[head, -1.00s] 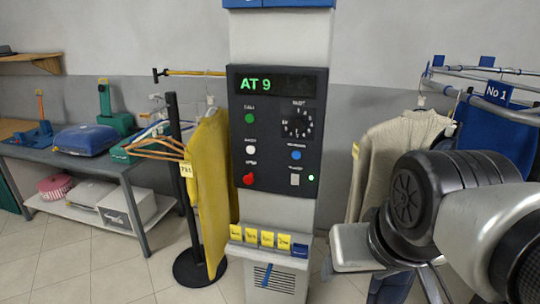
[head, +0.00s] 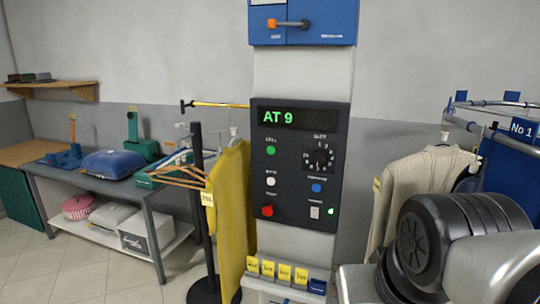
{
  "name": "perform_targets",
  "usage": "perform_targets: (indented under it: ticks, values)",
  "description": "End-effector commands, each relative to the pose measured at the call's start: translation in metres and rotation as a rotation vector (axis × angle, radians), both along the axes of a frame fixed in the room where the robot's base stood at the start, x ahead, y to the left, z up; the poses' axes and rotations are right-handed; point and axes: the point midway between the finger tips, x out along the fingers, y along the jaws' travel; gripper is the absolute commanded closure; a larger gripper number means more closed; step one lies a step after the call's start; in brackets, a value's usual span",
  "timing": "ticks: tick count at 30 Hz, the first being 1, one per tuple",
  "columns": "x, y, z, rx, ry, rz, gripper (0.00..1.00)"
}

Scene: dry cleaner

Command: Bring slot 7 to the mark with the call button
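A dark control panel (head: 290,225) is fixed to a pale column in the middle of the head view. Its display (head: 299,117) reads "AT 9" in green. The green button (head: 271,150) at upper left has a small label that looks like "CALL". A numbered dial (head: 318,156) sits at upper right; its setting is too small to read. My arm shows at lower right; my gripper is out of view.
Yellow tags (head: 268,268) line a ledge below the panel. A blue box (head: 303,22) with an orange-ended handle is above. A yellow garment (head: 230,210) and black post (head: 199,220) stand left. A cream sweater (head: 420,185) hangs from a rail marked "No 1" at right.

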Motion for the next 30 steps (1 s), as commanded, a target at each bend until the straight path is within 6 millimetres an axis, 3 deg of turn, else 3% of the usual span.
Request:
perform_targets:
  ticks: [12, 22, 30]
  values:
    - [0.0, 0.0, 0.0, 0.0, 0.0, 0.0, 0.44]
    - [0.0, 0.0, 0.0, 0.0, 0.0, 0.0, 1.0]
    - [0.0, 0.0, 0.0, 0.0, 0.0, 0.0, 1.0]
